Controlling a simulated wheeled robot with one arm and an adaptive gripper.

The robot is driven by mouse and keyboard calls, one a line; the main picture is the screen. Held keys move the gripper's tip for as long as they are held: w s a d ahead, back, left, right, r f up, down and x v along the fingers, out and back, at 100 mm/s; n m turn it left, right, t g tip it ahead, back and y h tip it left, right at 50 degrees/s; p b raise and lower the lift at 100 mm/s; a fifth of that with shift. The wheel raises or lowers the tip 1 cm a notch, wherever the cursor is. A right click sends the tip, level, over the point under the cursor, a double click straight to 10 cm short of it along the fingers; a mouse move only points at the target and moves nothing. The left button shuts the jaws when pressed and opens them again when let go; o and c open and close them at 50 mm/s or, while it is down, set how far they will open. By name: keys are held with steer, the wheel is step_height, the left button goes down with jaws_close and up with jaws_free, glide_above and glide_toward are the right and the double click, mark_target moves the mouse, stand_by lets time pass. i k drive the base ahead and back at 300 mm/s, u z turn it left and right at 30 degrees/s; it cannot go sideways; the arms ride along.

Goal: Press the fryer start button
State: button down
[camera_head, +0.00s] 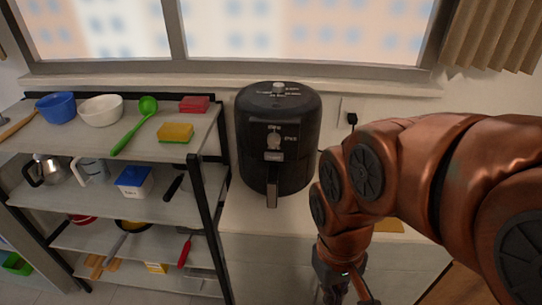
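The black air fryer (299,120) stands upright on the white counter against the back wall, below the window. A dial sits on its front above the drawer handle (272,188), and a round knob (279,88) with small white markings is on its top. I cannot tell which part is the start button. My arm comes in from the right, and my gripper (345,292) points down at the bottom edge, in front and to the right of the fryer and apart from it. Its fingertips are cut off by the frame, so its opening does not show.
A shelf rack (204,185) stands left of the fryer, with a blue bowl (56,107), white bowl (101,109), green ladle (133,127) and sponge (176,132) on top. A wall outlet with a plug (351,119) is behind. Some white counter (245,218) in front is bare.

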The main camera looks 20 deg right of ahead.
mark_target(269, 156)
steer(key=z, duration=2.45)
steer(key=k, duration=1.6)
steer(key=u, duration=1.9)
steer(key=i, duration=0.5)
